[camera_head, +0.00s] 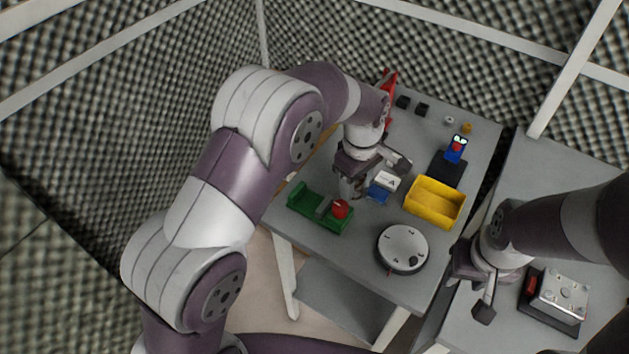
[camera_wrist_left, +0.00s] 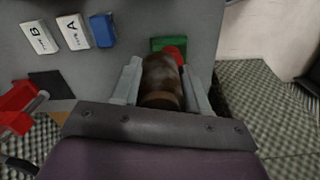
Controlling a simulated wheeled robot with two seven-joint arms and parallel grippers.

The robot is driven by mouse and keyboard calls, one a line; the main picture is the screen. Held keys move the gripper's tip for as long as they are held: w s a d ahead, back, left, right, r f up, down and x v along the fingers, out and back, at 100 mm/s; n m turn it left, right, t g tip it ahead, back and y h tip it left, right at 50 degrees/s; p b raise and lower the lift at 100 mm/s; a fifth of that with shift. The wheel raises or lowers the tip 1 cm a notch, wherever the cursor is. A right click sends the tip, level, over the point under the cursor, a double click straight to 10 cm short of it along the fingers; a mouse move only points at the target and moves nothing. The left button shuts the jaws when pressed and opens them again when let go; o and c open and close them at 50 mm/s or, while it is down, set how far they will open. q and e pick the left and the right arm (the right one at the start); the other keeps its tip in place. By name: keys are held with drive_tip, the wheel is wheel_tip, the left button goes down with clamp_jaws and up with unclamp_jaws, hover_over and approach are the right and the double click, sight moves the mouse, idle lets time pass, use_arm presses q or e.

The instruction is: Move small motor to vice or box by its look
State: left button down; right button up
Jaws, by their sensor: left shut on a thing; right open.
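My left gripper (camera_head: 352,188) is shut on the small motor (camera_wrist_left: 162,82), a brown, blotchy, rusty-looking cylinder with a tan band at its near end. It is held between both fingers in the left wrist view; in the head view I cannot make it out. The green vice (camera_head: 304,200) with a red part (camera_head: 340,208) lies just below the gripper in the head view. The vice also shows partly behind the motor in the wrist view (camera_wrist_left: 160,43). The yellow box (camera_head: 435,214) stands to the right. My right gripper (camera_head: 480,288) is open and empty.
White labelled blocks (camera_wrist_left: 73,32) and a blue block (camera_wrist_left: 103,30) lie near the left gripper. A round white-topped device (camera_head: 403,248) stands at the table's front. A blue figure (camera_head: 455,150) is behind the box. A control box (camera_head: 558,298) sits beside my right gripper.

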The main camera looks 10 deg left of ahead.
use_arm(q)
drive_tip(key=shift+w+a+r+n, duration=0.1)
drive_tip(key=shift+w+a+n, duration=0.1)
drive_tip(key=shift+w+n, duration=0.35)
drive_tip(key=p, duration=0.2)
hover_over(310, 203)
wheel_tip(310, 203, down, 6)
drive_tip(key=shift+d+r, duration=0.1)
drive_tip(key=shift+d, duration=0.05)
drive_tip(key=shift+w+f, duration=0.1)
drive_tip(key=shift+f, duration=0.2)
wheel_tip(310, 203, down, 4)
drive_tip(key=shift+r, duration=0.25)
use_arm(e)
drive_tip(key=shift+w+r, duration=0.15)
drive_tip(key=shift+r, duration=0.4)
drive_tip(key=shift+w+r, duration=0.15)
drive_tip(key=shift+r, duration=0.4)
use_arm(q)
drive_tip(key=shift+f, duration=0.15)
drive_tip(key=c, duration=0.6)
unclamp_jaws()
drive_tip(key=shift+o, duration=0.2)
